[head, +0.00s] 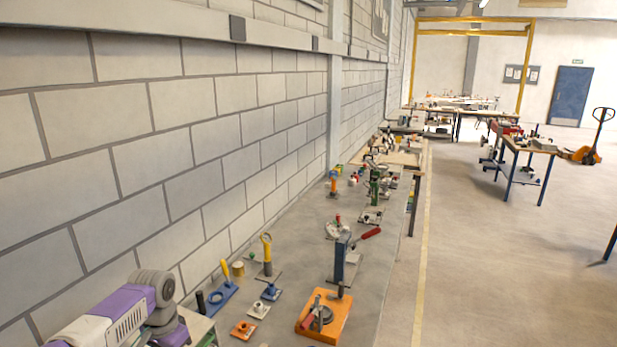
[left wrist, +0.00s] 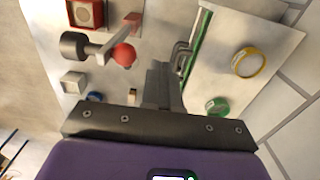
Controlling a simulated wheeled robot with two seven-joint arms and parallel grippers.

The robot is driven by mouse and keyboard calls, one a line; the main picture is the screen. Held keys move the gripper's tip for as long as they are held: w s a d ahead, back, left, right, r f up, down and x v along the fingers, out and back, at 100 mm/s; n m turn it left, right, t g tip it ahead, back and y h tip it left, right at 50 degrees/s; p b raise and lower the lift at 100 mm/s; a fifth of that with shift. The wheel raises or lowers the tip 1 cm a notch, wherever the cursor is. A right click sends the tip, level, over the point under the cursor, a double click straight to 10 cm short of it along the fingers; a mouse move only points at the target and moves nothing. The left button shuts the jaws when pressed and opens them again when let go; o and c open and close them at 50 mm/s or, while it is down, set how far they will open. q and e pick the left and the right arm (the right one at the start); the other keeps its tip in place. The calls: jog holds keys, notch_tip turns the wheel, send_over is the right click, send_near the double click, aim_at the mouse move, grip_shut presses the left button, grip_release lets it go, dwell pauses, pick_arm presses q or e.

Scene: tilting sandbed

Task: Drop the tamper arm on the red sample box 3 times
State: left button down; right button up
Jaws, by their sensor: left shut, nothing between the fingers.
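In the left wrist view a red square box (left wrist: 85,14), which looks like the red sample box, lies at the top left. Just below it in the picture is what looks like the tamper arm (left wrist: 75,45), with a grey cylindrical head, a pale bar and a red ball knob (left wrist: 124,54). Whether the head touches anything beneath it cannot be told. My left gripper (left wrist: 160,70) is shut and empty, its fingers to the right of the red knob and apart from it. In the head view my left arm shows at the lower left, its gripper hidden. My right gripper is not in view.
In the left wrist view, a pale panel with a yellow ring (left wrist: 249,62) and a green ring (left wrist: 217,106) lies right of the fingers. A pale square block (left wrist: 73,82) sits at left. In the head view an orange board (head: 325,316) and several fixtures crowd the bench along the wall.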

pick_arm(q)
notch_tip(320, 180, down, 3)
jog(key=shift+f+b, duration=0.15)
jog(key=shift+b, duration=0.65)
jog(key=shift+d, duration=0.1)
jog(key=shift+s+d+b, duration=0.35)
jog(key=shift+s+d, duration=0.1)
jog(key=shift+d, duration=0.6)
jog(key=shift+s+d+b, duration=0.3)
jog(key=shift+s+d, duration=0.1)
jog(key=shift+d, duration=0.6)
jog(key=shift+s+d+b, duration=0.35)
jog(key=shift+s+d, duration=0.1)
jog(key=shift+d, duration=0.6)
notch_tip(320, 180, up, 8)
jog(key=p, duration=0.7)
jog(key=shift+p, duration=0.35)
